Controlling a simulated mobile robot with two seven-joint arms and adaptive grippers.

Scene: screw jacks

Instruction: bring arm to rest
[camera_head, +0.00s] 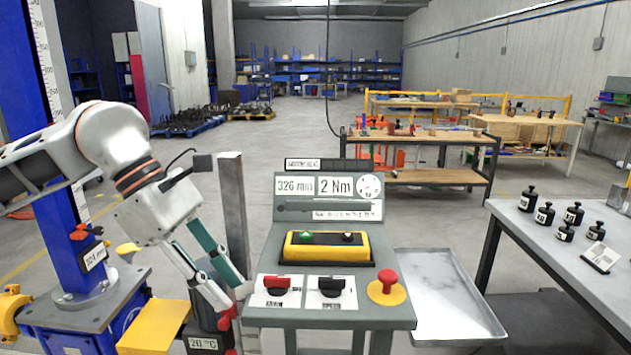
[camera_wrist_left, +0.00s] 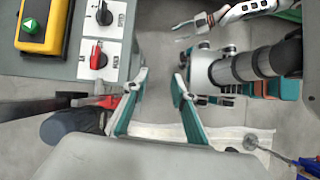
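My left gripper (camera_head: 232,297) comes in from the left in the head view and points down, just left of the control console (camera_head: 329,236). Its teal-padded fingers are apart. In the left wrist view the left gripper (camera_wrist_left: 160,78) shows open, with nothing between the fingertips and floor behind them. The console's red switch (camera_head: 277,285) is close to the right of the fingers, apart from them as far as I can tell. At the top of the left wrist view a white gripper, seemingly my right one (camera_wrist_left: 207,20), shows from the side; its opening is unclear.
The console carries a black switch (camera_head: 331,287), a red stop button (camera_head: 387,282) and a yellow button box (camera_head: 326,247). A grey post (camera_head: 234,215) stands close behind the gripper. A metal tray (camera_head: 440,290) is right of the console. Black weights (camera_head: 544,214) stand on the right table.

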